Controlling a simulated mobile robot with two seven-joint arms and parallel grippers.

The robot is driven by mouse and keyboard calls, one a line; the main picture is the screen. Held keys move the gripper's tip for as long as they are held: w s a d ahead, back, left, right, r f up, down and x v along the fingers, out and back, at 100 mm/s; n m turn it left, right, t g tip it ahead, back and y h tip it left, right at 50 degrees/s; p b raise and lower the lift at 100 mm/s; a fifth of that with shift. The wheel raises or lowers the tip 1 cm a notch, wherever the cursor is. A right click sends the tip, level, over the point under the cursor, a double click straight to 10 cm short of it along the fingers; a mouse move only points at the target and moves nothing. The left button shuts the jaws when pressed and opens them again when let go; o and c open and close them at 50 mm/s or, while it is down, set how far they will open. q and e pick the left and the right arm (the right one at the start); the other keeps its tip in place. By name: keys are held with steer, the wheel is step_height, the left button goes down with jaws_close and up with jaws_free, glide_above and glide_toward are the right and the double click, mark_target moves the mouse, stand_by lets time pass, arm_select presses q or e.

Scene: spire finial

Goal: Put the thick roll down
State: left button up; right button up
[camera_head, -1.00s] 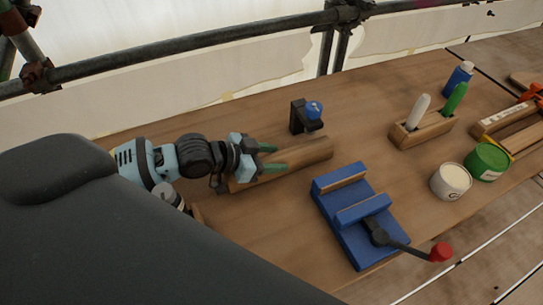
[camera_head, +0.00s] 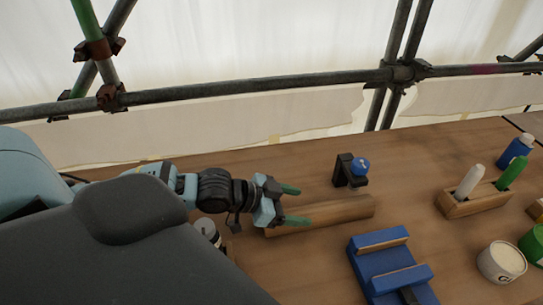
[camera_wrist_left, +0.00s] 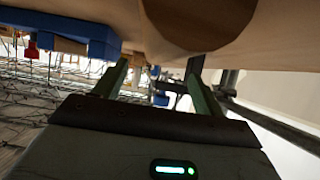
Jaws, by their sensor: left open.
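The thick roll (camera_head: 340,212) is a light-brown wooden-looking cylinder lying on the bench, left of the blue vise and in front of the small black stand. In the left wrist view a large brown round face (camera_wrist_left: 200,18), apparently its end, shows at the top, beyond the finger line. My left gripper (camera_head: 293,205) is open, its green fingers apart near the roll's left part. One finger overlaps the roll in the head view; whether it touches is unclear. The open fingers also show in the left wrist view (camera_wrist_left: 155,82), with nothing held between them. My right gripper is out of view.
The black stand with a blue knob (camera_head: 350,172) is just behind the roll. The blue vise (camera_head: 385,265) is in front at right. A wooden holder (camera_head: 475,201) with a white and a green stick, a white tub (camera_head: 501,263) and a blue bottle (camera_head: 515,151) stand farther right.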

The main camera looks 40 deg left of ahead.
arm_select(q)
steer(key=v, duration=0.4)
steer(key=shift+s+a+r+p, duration=0.1)
steer(key=shift+s+r+p, duration=0.1)
steer(key=shift+s+p, duration=0.15)
steer(key=shift+p+v, duration=0.45)
steer(key=shift+v, duration=0.75)
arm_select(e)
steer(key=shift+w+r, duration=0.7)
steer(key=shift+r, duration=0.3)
